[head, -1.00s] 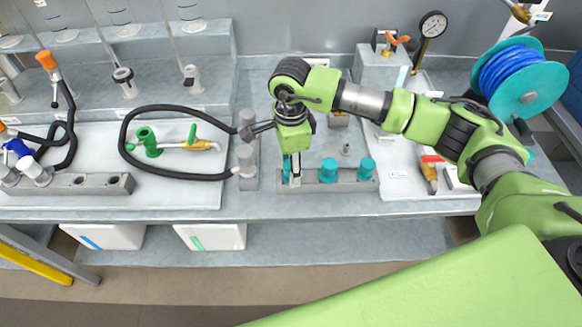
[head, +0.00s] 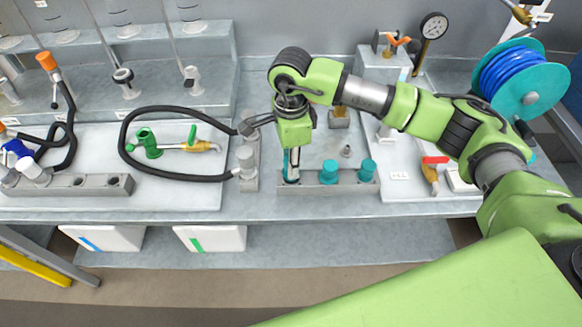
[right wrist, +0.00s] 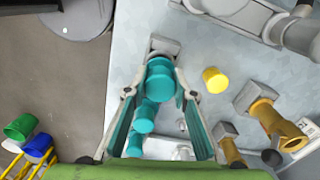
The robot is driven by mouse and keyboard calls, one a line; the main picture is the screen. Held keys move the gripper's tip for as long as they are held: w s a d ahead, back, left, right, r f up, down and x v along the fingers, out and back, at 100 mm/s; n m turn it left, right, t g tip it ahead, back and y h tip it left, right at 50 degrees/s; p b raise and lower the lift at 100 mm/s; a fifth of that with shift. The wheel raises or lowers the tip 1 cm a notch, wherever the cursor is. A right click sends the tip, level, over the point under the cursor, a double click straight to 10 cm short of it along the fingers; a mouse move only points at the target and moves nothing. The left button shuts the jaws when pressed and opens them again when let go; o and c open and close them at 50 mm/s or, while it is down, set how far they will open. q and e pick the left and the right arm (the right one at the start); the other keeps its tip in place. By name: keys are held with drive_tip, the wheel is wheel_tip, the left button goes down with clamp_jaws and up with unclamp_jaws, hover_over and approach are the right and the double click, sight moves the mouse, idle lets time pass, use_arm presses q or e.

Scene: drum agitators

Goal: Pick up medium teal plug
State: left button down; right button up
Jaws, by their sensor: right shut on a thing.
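A row of teal plugs stands along a narrow grey block (head: 349,188) near the table's front edge. My right gripper (head: 291,178) points down at the block's left end. In the right wrist view its fingertips (right wrist: 160,93) are on either side of a teal plug (right wrist: 160,78) and shut on it. Two other teal plugs, the middle one (head: 329,171) and the right one (head: 367,169), stand upright in the block. The fingers partly hide the held plug in the head view. I cannot tell whether its bottom is clear of the block. My left gripper is not in view.
A grey block with a looped black hose (head: 178,107) is close to the left of the gripper. A green-handled valve (head: 201,145) lies inside the loop. A red-handled brass valve (head: 431,174) is to the right. A blue hose reel (head: 520,80) stands at the right.

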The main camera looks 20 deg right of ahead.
drive_tip(key=s+a+r+b, duration=0.5)
drive_tip(key=s+a+r, duration=0.1)
drive_tip(key=a+r, duration=0.5)
drive_tip(key=shift+s+a, duration=0.25)
drive_tip(key=shift+a, duration=0.5)
drive_tip(key=shift+f, duration=0.1)
